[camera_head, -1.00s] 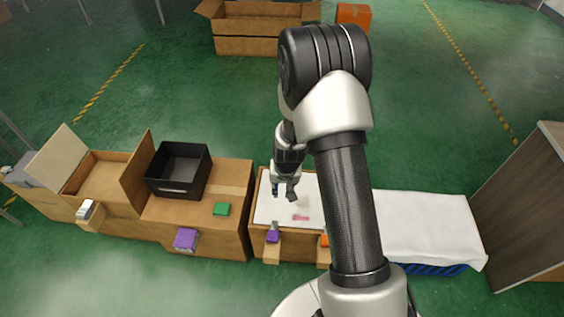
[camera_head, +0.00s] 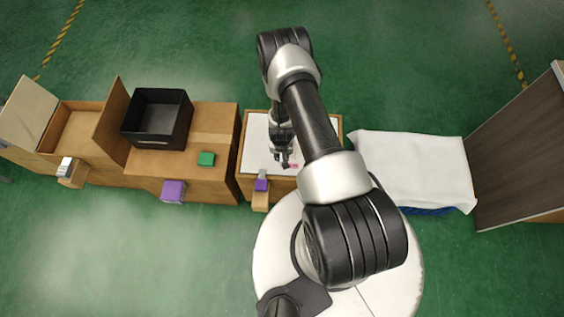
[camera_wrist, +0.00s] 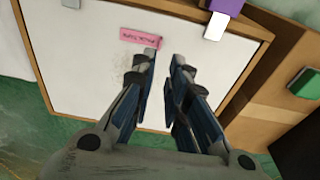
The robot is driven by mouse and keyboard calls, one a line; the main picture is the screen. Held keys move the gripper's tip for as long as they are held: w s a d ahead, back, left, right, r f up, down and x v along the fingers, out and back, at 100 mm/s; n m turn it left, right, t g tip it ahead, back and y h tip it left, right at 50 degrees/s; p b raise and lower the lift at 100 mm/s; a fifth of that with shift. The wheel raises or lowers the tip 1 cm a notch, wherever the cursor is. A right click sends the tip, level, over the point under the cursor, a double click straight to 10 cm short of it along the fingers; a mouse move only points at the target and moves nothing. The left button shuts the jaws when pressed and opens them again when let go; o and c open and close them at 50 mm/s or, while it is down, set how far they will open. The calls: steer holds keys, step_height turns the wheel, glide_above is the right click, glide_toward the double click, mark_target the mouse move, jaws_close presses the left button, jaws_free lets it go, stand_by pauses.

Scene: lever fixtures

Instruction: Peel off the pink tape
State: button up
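The pink tape (camera_wrist: 142,37) is a short flat strip with dark lettering. It lies on a white panel (camera_wrist: 85,70) with a wooden frame. In the head view a little of the tape (camera_head: 294,166) shows beside my gripper (camera_head: 284,163), over the panel's near part. In the wrist view my gripper (camera_wrist: 163,58) has its two fingers apart with nothing between them. The left fingertip is just short of the tape's lower right end in the picture. I cannot tell whether it touches the tape.
A purple block with a white tab (camera_wrist: 219,20) stands at the panel's edge. To the left are a brown box (camera_head: 215,125), a green block (camera_head: 206,159), another purple block (camera_head: 173,191) and a black bin (camera_head: 158,120). A white-covered surface (camera_head: 415,165) is at the right.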

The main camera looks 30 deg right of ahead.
steer(key=f+b, duration=0.1)
steer(key=f, duration=0.2)
steer(key=w+f+b, duration=0.1)
steer(key=f+b, duration=0.1)
steer(key=f, duration=0.2)
steer(key=d+f+b, duration=0.1)
steer(key=f, duration=0.3)
steer(key=shift+w+f+b, duration=0.15)
steer(key=shift+b, duration=0.2)
steer(key=shift+c, duration=0.5)
jaws_close()
steer(key=shift+r+p, duration=0.45)
steer(key=shift+r, duration=0.3)
stand_by(0.5)
steer(key=shift+r+p, duration=1.3)
steer(key=shift+r, duration=0.6)
